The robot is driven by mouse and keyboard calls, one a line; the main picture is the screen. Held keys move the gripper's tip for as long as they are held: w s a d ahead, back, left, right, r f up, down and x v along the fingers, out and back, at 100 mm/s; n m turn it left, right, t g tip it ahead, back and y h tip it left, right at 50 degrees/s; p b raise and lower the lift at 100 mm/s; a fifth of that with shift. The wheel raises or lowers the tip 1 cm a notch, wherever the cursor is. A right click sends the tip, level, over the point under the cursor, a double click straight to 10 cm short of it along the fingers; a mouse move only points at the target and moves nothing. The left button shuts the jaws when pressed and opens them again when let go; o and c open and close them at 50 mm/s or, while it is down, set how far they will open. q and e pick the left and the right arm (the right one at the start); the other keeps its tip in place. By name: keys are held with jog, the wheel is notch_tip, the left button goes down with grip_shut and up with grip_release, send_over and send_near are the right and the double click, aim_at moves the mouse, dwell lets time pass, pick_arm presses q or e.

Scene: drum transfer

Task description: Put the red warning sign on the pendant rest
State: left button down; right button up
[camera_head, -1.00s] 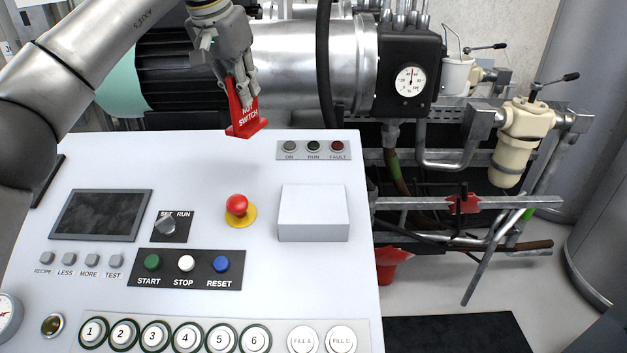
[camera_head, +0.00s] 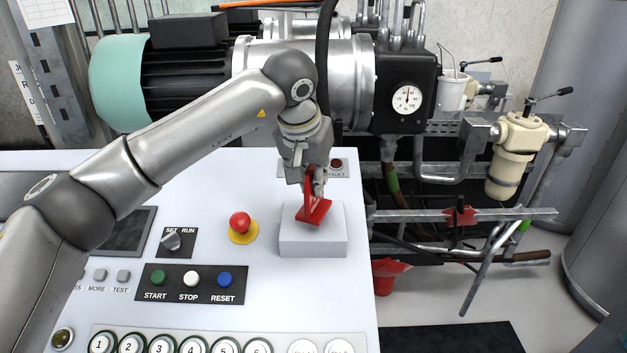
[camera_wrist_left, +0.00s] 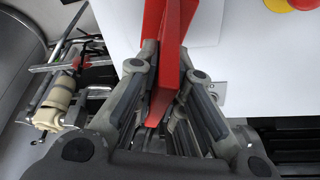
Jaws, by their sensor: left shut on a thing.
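The red warning sign (camera_head: 315,212) hangs tilted from my left gripper (camera_head: 315,183), whose fingers are shut on it. The sign is over the white raised block (camera_head: 313,246) on the panel, which looks like the pendant rest. I cannot tell whether the sign's lower edge touches the block. In the left wrist view the sign (camera_wrist_left: 167,65) stands between the two fingers, and its face lettering is not readable. My right gripper is not in view.
The white panel (camera_head: 258,280) holds a red emergency button (camera_head: 241,222) left of the block and START, STOP and RESET buttons (camera_head: 191,281) at lower left. The lamp strip (camera_head: 338,168) is partly hidden behind my gripper. Pipes (camera_head: 470,215) lie beyond the panel's right edge.

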pick_arm(q)
jog(key=shift+a+f, duration=0.1)
jog(key=shift+f, duration=0.8)
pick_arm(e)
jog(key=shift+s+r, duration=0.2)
pick_arm(q)
jog(key=c, duration=1.9)
grip_release()
jog(key=shift+c, duration=0.2)
jog(key=o, duration=0.4)
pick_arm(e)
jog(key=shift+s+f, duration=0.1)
pick_arm(q)
jog(key=shift+r, duration=0.1)
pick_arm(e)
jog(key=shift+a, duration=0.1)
